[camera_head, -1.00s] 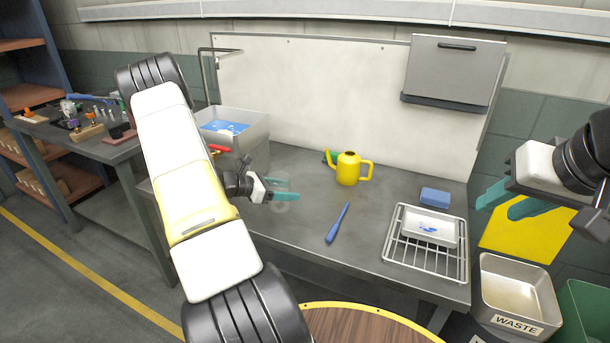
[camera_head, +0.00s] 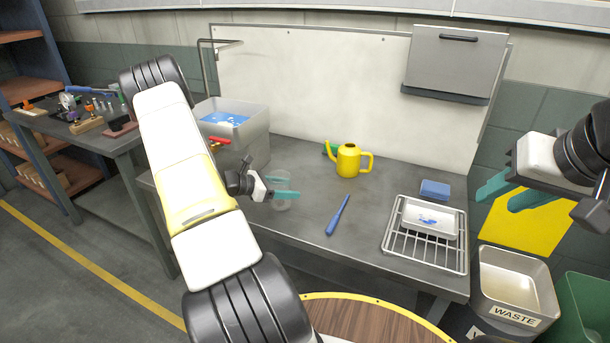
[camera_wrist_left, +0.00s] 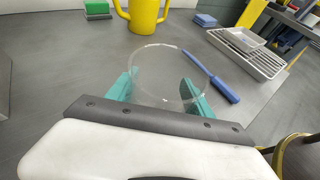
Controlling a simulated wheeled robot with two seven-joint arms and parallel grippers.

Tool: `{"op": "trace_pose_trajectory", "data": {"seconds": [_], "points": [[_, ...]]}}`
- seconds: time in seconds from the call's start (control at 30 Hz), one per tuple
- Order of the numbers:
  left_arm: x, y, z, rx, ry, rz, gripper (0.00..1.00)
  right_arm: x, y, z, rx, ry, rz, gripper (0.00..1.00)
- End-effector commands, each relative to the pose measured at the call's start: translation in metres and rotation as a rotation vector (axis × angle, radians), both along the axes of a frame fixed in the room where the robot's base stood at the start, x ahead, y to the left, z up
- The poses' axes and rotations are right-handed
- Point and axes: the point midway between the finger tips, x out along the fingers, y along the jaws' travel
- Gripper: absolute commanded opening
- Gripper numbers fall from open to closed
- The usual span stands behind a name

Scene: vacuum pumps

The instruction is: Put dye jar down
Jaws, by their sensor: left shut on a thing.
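The dye jar (camera_head: 282,204) is a clear, see-through jar. My left gripper (camera_head: 284,191) is shut on it, with a teal finger on each side. In the left wrist view the jar's round rim (camera_wrist_left: 160,47) shows between the fingers. The jar appears upright, over or on the left part of the grey bench (camera_head: 300,232); I cannot tell whether its base touches the top. My right gripper (camera_head: 508,194) is at the right, empty, with its teal fingers apart.
A yellow watering can (camera_head: 348,161) stands behind the jar, with a green item beside it. A blue-handled tool (camera_head: 337,217) lies to the right. Further right are a wire rack (camera_head: 400,254) with a white tray (camera_head: 444,220) and a blue sponge (camera_head: 435,189). A basin (camera_head: 258,125) stands at the left.

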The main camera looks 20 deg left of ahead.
Motion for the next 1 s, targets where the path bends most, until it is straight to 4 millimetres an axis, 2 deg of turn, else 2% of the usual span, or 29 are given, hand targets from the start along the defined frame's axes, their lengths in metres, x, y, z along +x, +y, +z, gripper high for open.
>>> {"op": "trace_pose_trajectory", "data": {"seconds": [0.83,0.87,0.97,1.0], "points": [[0.0003,0.0003,-0.0078,0.000,0.000,0.001,0.05,0.0000,0.0000,0.0000,0.000,0.000,0.000,0.36],[0.0004,0.0003,-0.0076,0.000,0.000,0.001,0.64,0.0000,0.0000,0.0000,0.000,0.000,0.000,0.36],[0.0003,0.0003,-0.0076,0.000,0.000,0.001,0.84,0.0000,0.0000,0.0000,0.000,0.000,0.000,0.36],[0.0002,0.0002,-0.0076,0.000,0.000,0.001,0.85,0.0000,0.0000,0.0000,0.000,0.000,0.000,0.36]]}}
